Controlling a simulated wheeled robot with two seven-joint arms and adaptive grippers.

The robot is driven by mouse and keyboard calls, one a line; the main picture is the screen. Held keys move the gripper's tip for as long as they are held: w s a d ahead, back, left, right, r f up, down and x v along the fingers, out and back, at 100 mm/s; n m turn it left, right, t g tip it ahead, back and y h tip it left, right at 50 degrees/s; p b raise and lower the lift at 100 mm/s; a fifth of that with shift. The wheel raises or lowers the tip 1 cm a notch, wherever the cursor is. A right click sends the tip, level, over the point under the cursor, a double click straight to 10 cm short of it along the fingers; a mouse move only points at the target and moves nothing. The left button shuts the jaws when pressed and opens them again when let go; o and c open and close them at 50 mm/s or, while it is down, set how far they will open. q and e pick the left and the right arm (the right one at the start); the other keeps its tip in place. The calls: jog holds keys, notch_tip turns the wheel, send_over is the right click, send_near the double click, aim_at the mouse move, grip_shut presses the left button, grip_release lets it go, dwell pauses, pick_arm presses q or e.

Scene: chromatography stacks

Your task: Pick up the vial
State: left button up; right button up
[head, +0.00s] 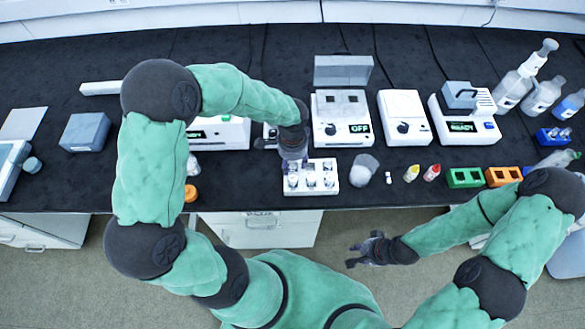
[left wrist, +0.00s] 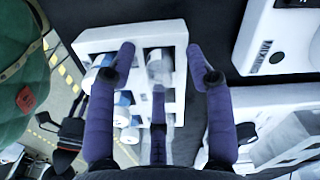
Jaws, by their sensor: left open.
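A white rack (head: 300,190) near the bench's front edge holds several small vials with pale tops. The rack also shows in the left wrist view (left wrist: 110,38). My left gripper (head: 292,163) is over the rack's back left part. Other vials (left wrist: 122,104) stand to the left. The frames do not show which vial is meant. My right gripper (head: 368,250) is empty, fingers apart, in front of the bench.
A clear beaker (head: 363,170) stands just right of the rack. A device reading OFF (head: 341,118), with a raised lid, stands behind it. Small red (head: 432,172) and yellow bottles (head: 411,173), and green (head: 465,178) and orange racks (head: 503,176), are further right.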

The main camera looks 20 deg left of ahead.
pick_arm(q)
jog(key=c, duration=1.1)
jog(key=shift+o, duration=0.2)
jog(key=shift+r, duration=0.1)
